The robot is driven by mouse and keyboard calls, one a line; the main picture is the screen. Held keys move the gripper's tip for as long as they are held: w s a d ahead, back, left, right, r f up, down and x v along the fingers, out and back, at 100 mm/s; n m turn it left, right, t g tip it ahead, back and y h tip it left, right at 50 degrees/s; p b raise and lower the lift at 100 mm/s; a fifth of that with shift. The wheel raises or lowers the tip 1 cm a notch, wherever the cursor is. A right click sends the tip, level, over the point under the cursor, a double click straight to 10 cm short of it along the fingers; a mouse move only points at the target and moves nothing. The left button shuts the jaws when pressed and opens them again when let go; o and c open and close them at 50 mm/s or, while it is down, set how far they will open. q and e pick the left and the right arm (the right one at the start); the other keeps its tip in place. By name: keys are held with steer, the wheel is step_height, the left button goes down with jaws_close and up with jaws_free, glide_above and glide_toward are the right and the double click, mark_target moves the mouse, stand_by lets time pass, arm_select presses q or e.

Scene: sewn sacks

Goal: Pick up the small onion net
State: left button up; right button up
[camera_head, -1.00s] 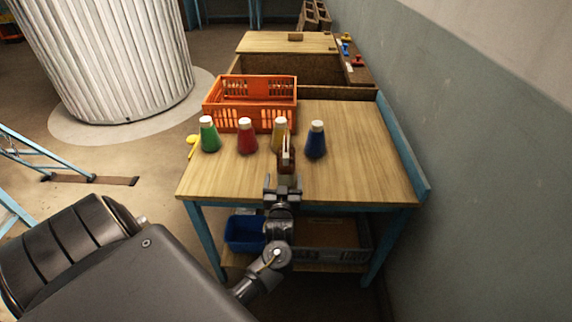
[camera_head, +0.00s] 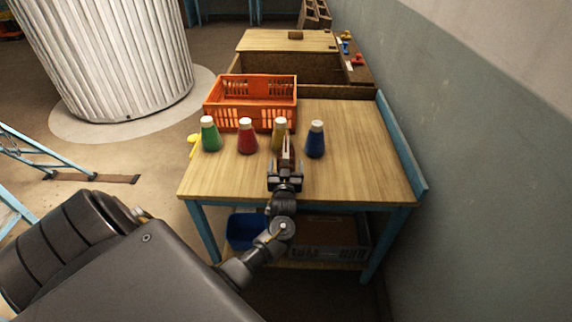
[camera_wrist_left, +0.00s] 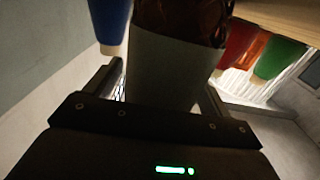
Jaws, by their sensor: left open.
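The small onion net is reddish brown with a pale band or label (camera_wrist_left: 172,65) around it. In the left wrist view, the net (camera_wrist_left: 183,18) fills the middle, between the two fingers of my left gripper (camera_wrist_left: 165,85). The fingers are apart, one on each side; I cannot tell whether they touch it. My right gripper is not in view.
The wooden table (camera_head: 360,165) is clear on the right, with a blue side rail (camera_head: 403,150).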

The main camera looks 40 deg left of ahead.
mark_target(286, 159)
arm_select(q)
steer(key=c, duration=1.4)
steer(key=shift+r, duration=0.15)
steer(key=shift+c, duration=0.2)
steer(key=shift+r, duration=0.2)
step_height(286, 159, up, 2)
steer(key=shift+r+b, duration=0.15)
steer(key=shift+b, duration=0.3)
steer(key=s+a+r+b, duration=0.1)
steer(key=s+a+r, duration=0.1)
steer(key=s+r, duration=0.8)
steer(key=s, duration=0.3)
steer(key=shift+s+a, duration=0.25)
steer(key=shift+s, duration=0.15)
